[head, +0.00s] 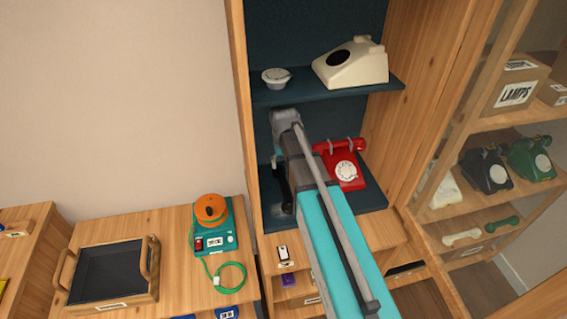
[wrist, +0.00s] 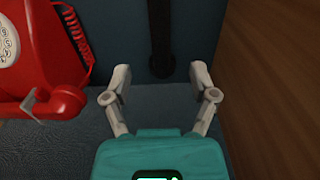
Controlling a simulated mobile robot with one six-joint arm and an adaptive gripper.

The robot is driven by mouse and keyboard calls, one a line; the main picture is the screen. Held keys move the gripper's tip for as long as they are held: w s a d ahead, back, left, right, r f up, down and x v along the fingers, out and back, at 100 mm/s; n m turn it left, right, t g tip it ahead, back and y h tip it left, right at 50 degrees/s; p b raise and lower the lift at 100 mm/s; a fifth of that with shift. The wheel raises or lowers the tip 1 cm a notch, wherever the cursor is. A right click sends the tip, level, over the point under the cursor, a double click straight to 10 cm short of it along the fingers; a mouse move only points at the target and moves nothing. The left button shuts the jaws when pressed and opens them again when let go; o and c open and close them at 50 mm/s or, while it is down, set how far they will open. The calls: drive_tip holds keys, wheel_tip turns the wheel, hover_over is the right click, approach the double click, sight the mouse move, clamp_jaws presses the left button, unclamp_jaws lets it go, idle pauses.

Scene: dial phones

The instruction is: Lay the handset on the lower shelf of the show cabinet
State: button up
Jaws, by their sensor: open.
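A long black bar, which looks like the handset (head: 284,188), lies front to back on the lower shelf (head: 330,218) of the show cabinet, near its left side wall. In the wrist view the black handset (wrist: 162,42) runs down from the top edge, and its near end sits between and just ahead of my fingertips. My gripper (wrist: 161,78) is open, with a finger to each side and a gap between each finger and the handset. In the head view my gripper (head: 278,158) hangs over the shelf, partly hidden by my arm.
A red dial phone (head: 345,170) stands beside the handset; it also shows in the wrist view (wrist: 40,60). A wooden side wall (wrist: 270,90) is close on the other side. The upper shelf (head: 330,91) holds a cream phone (head: 352,66) and a small white dish (head: 276,77).

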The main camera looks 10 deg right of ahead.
drive_tip(key=shift+s, duration=0.15)
idle(0.5)
drive_tip(key=s, duration=1.5)
